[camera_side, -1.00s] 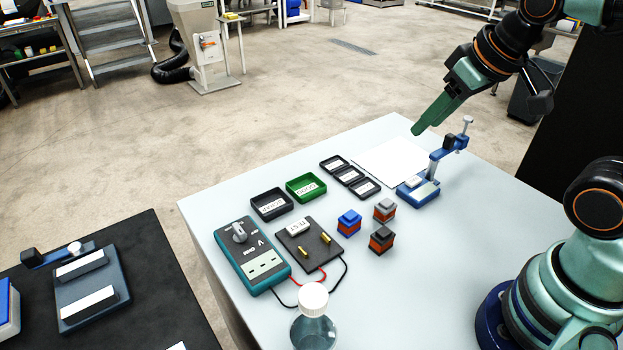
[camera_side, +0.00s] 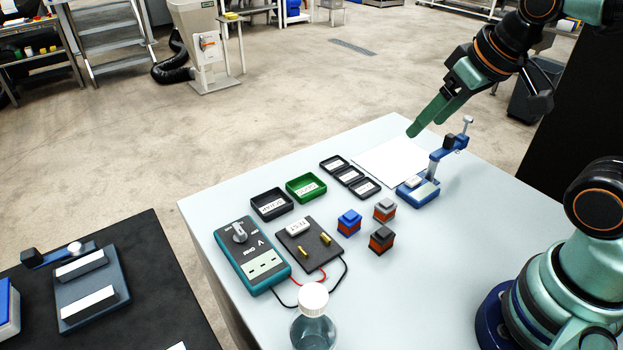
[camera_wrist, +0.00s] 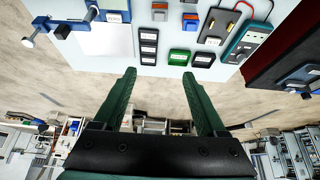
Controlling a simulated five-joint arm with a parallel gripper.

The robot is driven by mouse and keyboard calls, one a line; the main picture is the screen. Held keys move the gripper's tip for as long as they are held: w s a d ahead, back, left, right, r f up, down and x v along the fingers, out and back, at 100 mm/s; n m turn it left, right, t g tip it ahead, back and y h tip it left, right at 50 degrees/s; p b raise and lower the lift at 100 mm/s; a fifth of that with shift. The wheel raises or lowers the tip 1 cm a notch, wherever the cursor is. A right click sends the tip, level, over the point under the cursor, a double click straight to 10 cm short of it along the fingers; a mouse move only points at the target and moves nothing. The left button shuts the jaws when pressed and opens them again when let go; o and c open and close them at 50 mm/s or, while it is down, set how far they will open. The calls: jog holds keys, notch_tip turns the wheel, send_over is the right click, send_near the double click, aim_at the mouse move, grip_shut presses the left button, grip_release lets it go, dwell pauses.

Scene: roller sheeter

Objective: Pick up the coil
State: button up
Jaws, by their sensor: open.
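Three small block-shaped coils with orange-brown bands stand close together on the pale table. One has a blue top (camera_side: 349,222), one a grey top (camera_side: 384,210) and one a black top (camera_side: 381,240); the task does not say which is meant. The blue-topped coil also shows near the top edge of the wrist view (camera_wrist: 190,21), beside the grey-topped one (camera_wrist: 160,10). My gripper (camera_side: 412,134) is in the air above the table's back part, well away from the coils. In the wrist view its two green fingers (camera_wrist: 159,75) are spread with nothing between them.
A blue clamp stand (camera_side: 421,188) stands right of the coils. Behind them lie a white sheet (camera_side: 405,160), a three-part black tray (camera_side: 350,176), a green box (camera_side: 306,187) and a black box (camera_side: 271,204). A test board (camera_side: 310,258), meter (camera_side: 252,256) and bottle (camera_side: 313,328) stand left and in front.

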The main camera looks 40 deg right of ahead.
jog(key=shift+w, duration=0.1)
jog(key=n+g, duration=0.6)
jog(key=n, duration=1.3)
send_over(350, 214)
jog(key=f, duration=1.8)
jog(key=shift+w+d+f, duration=0.1)
jog(key=shift+w, duration=0.1)
jog(key=shift+s+f, duration=0.15)
jog(key=shift+f, duration=1.2)
jog(key=shift+s+f, duration=0.15)
jog(key=shift+f, duration=1.15)
grip_shut()
